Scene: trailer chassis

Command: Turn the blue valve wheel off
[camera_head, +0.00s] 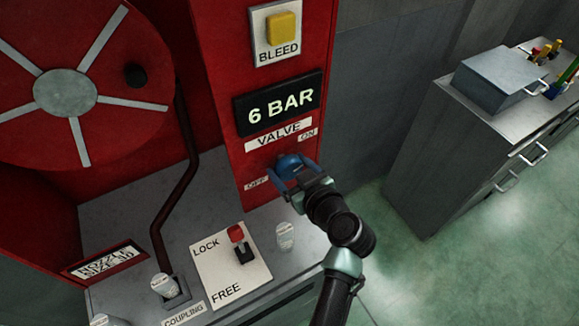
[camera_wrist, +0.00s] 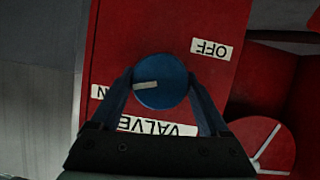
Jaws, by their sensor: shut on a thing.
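The blue valve wheel (camera_head: 289,162) is mounted on the red panel (camera_head: 222,130) below the VALVE label. In the wrist view the blue wheel (camera_wrist: 159,82) is a round disc with a pale pointer mark. The mark points left, toward the partly covered ON label (camera_wrist: 99,92) and away from the OFF label (camera_wrist: 211,49). My gripper (camera_head: 286,172) is at the panel, with its two fingers on either side of the wheel. It is shut on the wheel, and the fingers also show in the wrist view (camera_wrist: 158,92).
Above the valve are a 6 BAR display (camera_head: 281,103) and a yellow BLEED button (camera_head: 281,28). A red-tipped lever (camera_head: 238,240) on a LOCK/FREE plate and several white-topped pieces sit on the grey counter. A hose reel (camera_head: 66,93) is at left, a grey cabinet (camera_head: 440,150) at right.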

